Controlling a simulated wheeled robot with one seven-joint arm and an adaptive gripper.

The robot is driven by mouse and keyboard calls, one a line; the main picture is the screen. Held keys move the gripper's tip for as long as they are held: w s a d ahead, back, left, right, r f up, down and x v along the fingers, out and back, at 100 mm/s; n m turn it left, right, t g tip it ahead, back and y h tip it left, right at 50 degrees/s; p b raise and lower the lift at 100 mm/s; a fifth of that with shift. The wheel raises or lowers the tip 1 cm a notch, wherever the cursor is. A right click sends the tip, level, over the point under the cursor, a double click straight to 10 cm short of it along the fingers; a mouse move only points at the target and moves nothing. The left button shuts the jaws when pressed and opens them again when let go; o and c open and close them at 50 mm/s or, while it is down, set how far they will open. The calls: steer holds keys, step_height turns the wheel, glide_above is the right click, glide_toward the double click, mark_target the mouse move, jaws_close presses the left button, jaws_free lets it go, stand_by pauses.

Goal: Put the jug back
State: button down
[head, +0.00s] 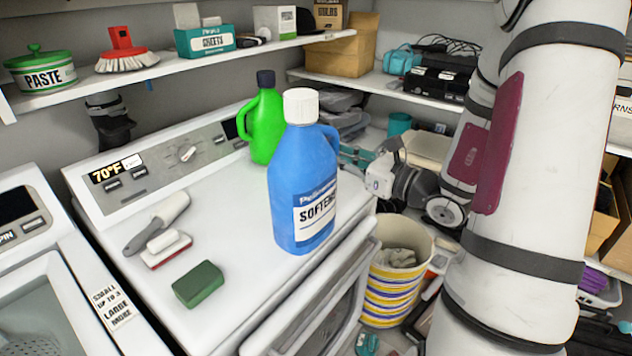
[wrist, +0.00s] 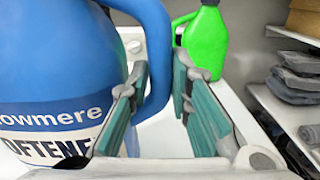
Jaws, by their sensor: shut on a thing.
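A blue softener jug (head: 303,180) with a white cap and a white label stands upright over the front right part of the white machine top (head: 235,215). I cannot tell whether its base touches the top. Its handle (wrist: 156,60) is on the right side, between the fingers of my gripper (wrist: 163,75). In the head view my gripper (head: 352,157) reaches in from the right, partly hidden behind the jug. It is shut on the handle. A green jug (head: 264,125) with a dark cap stands behind, near the control panel; it also shows in the wrist view (wrist: 207,42).
A green sponge (head: 198,284), a red and white brush (head: 166,248) and a grey scoop (head: 157,222) lie left on the machine top. The upper shelf (head: 190,62) holds a paste tin, a brush and boxes. A striped bin (head: 392,290) stands at the right.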

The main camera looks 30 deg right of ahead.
steer(key=w+d+f, duration=0.2)
steer(key=w+d, duration=0.1)
steer(key=w, duration=0.3)
steer(key=w+d+f+p, duration=0.1)
steer(key=w+d+f, duration=0.1)
steer(key=w+d, duration=0.2)
steer(key=shift+w+d+f, duration=0.15)
steer(key=shift+w+f, duration=0.1)
steer(key=shift+w, duration=1.35)
steer(key=c, duration=1.9)
jaws_free()
steer(key=shift+f, duration=0.3)
steer(key=o, duration=0.4)
steer(key=shift+o, duration=0.2)
steer(key=shift+r+p, duration=0.15)
steer(key=shift+p, duration=0.15)
